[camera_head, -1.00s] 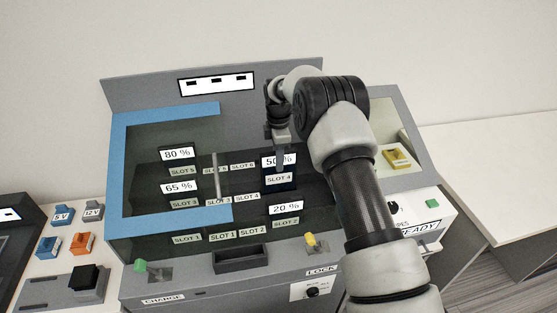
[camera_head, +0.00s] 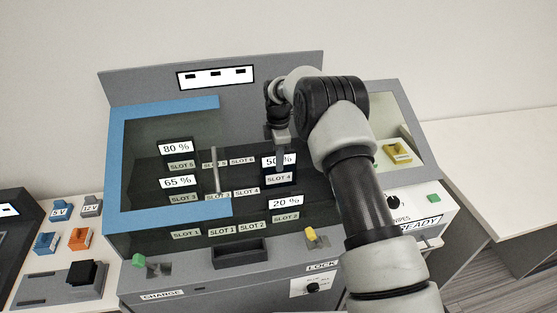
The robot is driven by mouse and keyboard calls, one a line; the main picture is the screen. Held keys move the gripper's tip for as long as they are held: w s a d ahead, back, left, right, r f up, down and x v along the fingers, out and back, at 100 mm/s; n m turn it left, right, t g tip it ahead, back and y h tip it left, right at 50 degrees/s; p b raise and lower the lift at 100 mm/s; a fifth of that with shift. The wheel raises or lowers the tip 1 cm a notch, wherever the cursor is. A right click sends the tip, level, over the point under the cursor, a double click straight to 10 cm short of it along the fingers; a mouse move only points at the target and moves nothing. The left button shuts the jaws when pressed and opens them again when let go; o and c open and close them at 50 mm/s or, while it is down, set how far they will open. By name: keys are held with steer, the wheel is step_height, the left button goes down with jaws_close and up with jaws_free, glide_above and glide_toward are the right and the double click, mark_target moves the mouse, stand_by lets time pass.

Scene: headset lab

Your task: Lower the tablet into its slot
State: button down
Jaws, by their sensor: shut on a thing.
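The tablet (camera_head: 279,168) is a dark upright slab with a "50 %" screen and a SLOT 4 label, inside the grey cabinet. My gripper (camera_head: 281,158) is shut on its upper part, and a finger covers part of the screen. The rack's own SLOT 4 label (camera_head: 246,191) is lower, to the left of the tablet. The tablet's lower edge is dark, and I cannot tell how deep it sits in its slot. Other tablets stand in the rack: "80 %" (camera_head: 175,148), "65 %" (camera_head: 177,183) and "20 %" (camera_head: 286,203).
A blue-framed glass panel (camera_head: 116,165) with an upright handle bar (camera_head: 215,170) covers the cabinet's left part. My arm blocks the view to its right. A green lever (camera_head: 139,260) and a yellow lever (camera_head: 311,234) are on the front. A yellow block (camera_head: 397,153) sits at right.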

steer(key=shift+f+b, duration=0.85)
steer(key=shift+f, duration=0.55)
steer(key=c, duration=1.6)
jaws_free()
step_height(320, 180, up, 18)
steer(key=shift+f+p, duration=0.25)
steer(key=shift+p, duration=0.25)
